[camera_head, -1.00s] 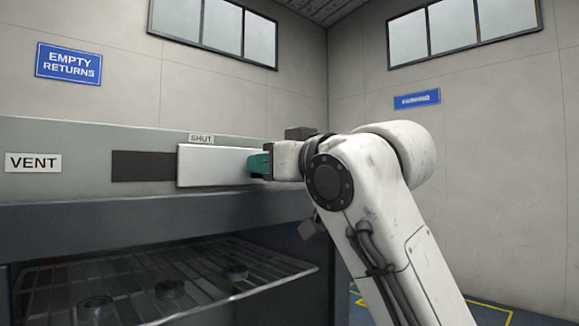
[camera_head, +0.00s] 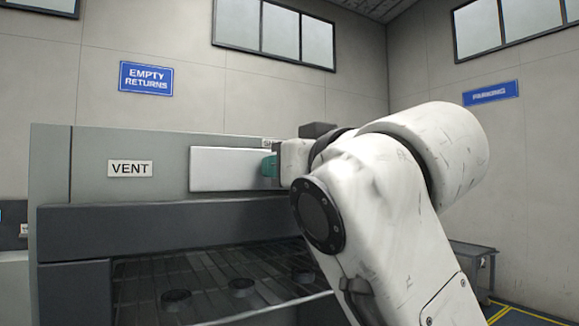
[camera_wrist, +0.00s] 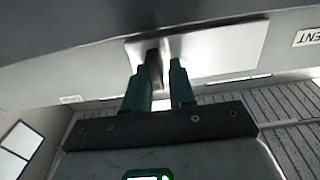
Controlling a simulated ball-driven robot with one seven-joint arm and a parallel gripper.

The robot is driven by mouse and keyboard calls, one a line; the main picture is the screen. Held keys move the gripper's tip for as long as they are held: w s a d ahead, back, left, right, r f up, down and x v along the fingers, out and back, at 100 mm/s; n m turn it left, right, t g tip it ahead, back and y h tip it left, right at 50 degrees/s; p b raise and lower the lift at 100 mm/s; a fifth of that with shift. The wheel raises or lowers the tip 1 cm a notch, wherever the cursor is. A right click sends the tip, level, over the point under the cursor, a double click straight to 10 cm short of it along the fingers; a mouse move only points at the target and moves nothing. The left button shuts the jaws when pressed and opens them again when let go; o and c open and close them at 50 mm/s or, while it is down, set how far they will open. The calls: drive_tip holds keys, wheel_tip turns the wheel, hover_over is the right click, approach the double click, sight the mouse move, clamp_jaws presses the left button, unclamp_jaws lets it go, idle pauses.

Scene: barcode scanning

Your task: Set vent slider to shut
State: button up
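The vent slider is a pale flat plate (camera_head: 225,169) on the grey oven front, beside the VENT label (camera_head: 130,168). No dark slot shows left of it. The SHUT label (camera_head: 269,143) is above its right end, partly hidden by my arm. My gripper (camera_head: 270,166) is at the plate's right end. In the wrist view the plate (camera_wrist: 225,50) has a dark upright handle (camera_wrist: 154,68) between the two teal fingers of my gripper (camera_wrist: 163,75). The handle is against or very near the left finger, with a gap to the right finger.
Blue signs, EMPTY RETURNS (camera_head: 146,79) and PARKING (camera_head: 490,92), hang on the walls. A grey cart (camera_head: 475,265) stands at right.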

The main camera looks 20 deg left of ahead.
drive_tip(key=o, duration=0.3)
drive_tip(key=shift+a, duration=0.2)
drive_tip(key=shift+d, duration=0.1)
drive_tip(key=b+v, duration=0.1)
drive_tip(key=v, duration=0.9)
drive_tip(key=shift+s+d+b, duration=0.25)
drive_tip(key=shift+b, duration=0.1)
